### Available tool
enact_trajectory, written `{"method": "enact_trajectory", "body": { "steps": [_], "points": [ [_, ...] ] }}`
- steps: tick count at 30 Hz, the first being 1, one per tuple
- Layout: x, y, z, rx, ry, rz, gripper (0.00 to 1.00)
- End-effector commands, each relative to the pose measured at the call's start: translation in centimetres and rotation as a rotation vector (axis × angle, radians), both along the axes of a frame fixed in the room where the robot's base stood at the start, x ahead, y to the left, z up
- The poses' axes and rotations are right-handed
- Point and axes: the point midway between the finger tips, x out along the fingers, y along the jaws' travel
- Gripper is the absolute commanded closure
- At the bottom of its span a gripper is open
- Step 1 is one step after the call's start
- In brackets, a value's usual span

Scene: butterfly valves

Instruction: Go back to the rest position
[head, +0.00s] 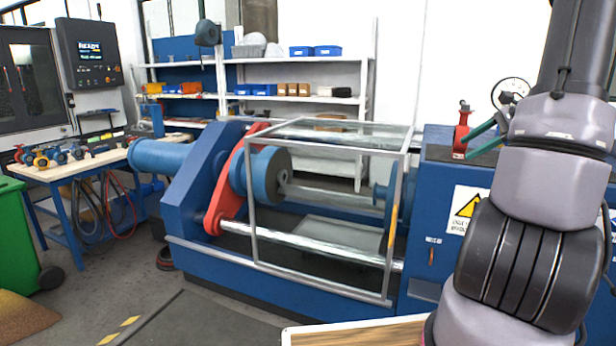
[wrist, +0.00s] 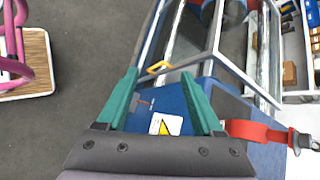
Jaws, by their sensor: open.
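My gripper (wrist: 158,75) has two green fingers spread apart, with nothing between them in the wrist view. A red valve (head: 461,140) stands on top of the blue machine cabinet, just left of that finger. In the wrist view the red valve (wrist: 258,130) lies to the right of the right finger, outside the jaws. I cannot tell whether they touch.
The blue machine (head: 200,190) with its clear-panelled guard frame (head: 250,230) fills the middle. A workbench (head: 85,165) with several small valves stands at the left, by a green bin (head: 15,235). A wooden-topped surface (head: 360,333) is at the bottom. Grey floor (wrist: 70,60) is open on the wrist view's left.

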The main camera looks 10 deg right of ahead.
Motion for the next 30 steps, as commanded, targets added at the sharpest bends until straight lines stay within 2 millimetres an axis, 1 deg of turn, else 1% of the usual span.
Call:
{"method": "enact_trajectory", "body": {
  "steps": [1, 2, 3, 5, 6, 8, 9, 11, 12, 15, 19, 21, 24, 27, 30],
  "points": [
    [-0.3, 3.3, 1.8, -0.068, -0.008, 0.075, 0.32],
    [-0.5, 4.8, 2.5, -0.106, -0.012, 0.114, 0.32],
    [-1.0, 6.9, 3.4, -0.157, -0.018, 0.166, 0.32],
    [-2.0, 9.9, 4.8, -0.234, -0.032, 0.243, 0.32],
    [-2.8, 11.7, 5.5, -0.286, -0.042, 0.293, 0.32],
    [-4.0, 14.3, 6.6, -0.364, -0.063, 0.367, 0.32],
    [-5.0, 16.0, 7.2, -0.414, -0.079, 0.414, 0.32],
    [-6.5, 18.2, 8.1, -0.493, -0.109, 0.484, 0.32],
    [-7.6, 19.6, 8.6, -0.544, -0.131, 0.529, 0.32],
    [-10.5, 22.6, 9.7, -0.671, -0.198, 0.636, 0.32],
    [-14.1, 25.6, 10.7, -0.828, -0.3, 0.757, 0.32],
    [-15.9, 26.6, 11.0, -0.902, -0.354, 0.81, 0.32],
    [-17.7, 27.5, 11.3, -0.981, -0.422, 0.863, 0.32],
    [-18.9, 28.0, 11.4, -1.033, -0.468, 0.894, 0.32],
    [-19.4, 28.2, 11.4, -1.058, -0.489, 0.908, 0.32]
  ]
}}
